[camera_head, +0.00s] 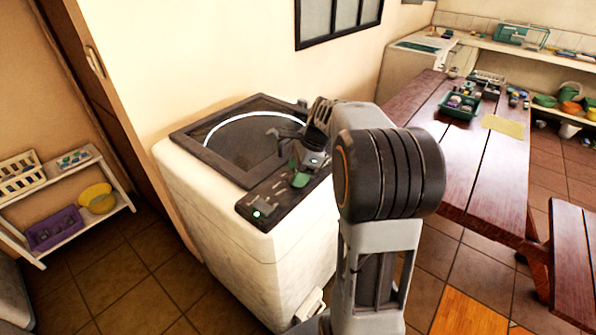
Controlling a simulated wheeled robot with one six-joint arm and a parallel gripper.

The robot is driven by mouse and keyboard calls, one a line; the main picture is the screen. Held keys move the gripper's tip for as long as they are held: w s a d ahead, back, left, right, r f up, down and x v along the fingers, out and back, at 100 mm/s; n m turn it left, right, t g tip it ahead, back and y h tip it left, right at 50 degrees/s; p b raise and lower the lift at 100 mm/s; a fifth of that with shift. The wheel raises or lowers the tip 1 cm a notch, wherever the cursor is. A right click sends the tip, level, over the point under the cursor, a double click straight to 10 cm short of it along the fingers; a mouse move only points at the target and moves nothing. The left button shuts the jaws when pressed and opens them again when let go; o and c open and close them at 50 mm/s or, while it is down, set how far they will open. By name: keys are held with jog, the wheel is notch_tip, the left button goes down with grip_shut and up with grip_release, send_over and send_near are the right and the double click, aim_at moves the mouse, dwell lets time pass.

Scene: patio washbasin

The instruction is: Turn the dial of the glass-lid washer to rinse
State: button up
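The glass-lid washer (210,215) is a white cabinet against the wall, with a dark-framed glass lid (235,140) that is shut. A dark control panel (272,196) runs along its right front edge, with a small green-lit spot (257,212) at the near end. My gripper (288,152) is over the panel's middle and the lid's right edge. A grey and green part (301,177) shows beside it on the panel; I cannot tell whether this is the dial. Contact, the dial's setting and the finger opening are unclear. My arm hides the panel's far end.
A low white shelf (65,215) with a purple bin (54,229) is at left. Tiled floor is clear in front of the washer's left side.

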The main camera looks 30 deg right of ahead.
jog(key=c, duration=0.6)
jog(key=shift+o, duration=0.2)
jog(key=shift+r+p, duration=0.1)
jog(key=shift+p, duration=0.2)
jog(key=n+g+p, duration=0.1)
jog(key=n+p, duration=0.1)
jog(key=n, duration=0.1)
jog(key=shift+w+r, duration=0.1)
jog(key=shift+r, duration=0.05)
jog(key=n+g+p, duration=0.2)
jog(key=n+p, duration=0.1)
jog(key=n, duration=0.1)
jog(key=shift+n, duration=0.4)
jog(key=n+g+h+p, duration=0.1)
jog(key=n+p, duration=0.1)
jog(key=n, duration=0.2)
jog(key=shift+w, duration=0.1)
jog(key=shift+n+g+h+p, duration=0.45)
jog(key=shift+n+h, duration=0.25)
jog(key=shift+n, duration=1.1)
jog(key=shift+f+n, duration=0.2)
jog(key=shift+n, duration=0.1)
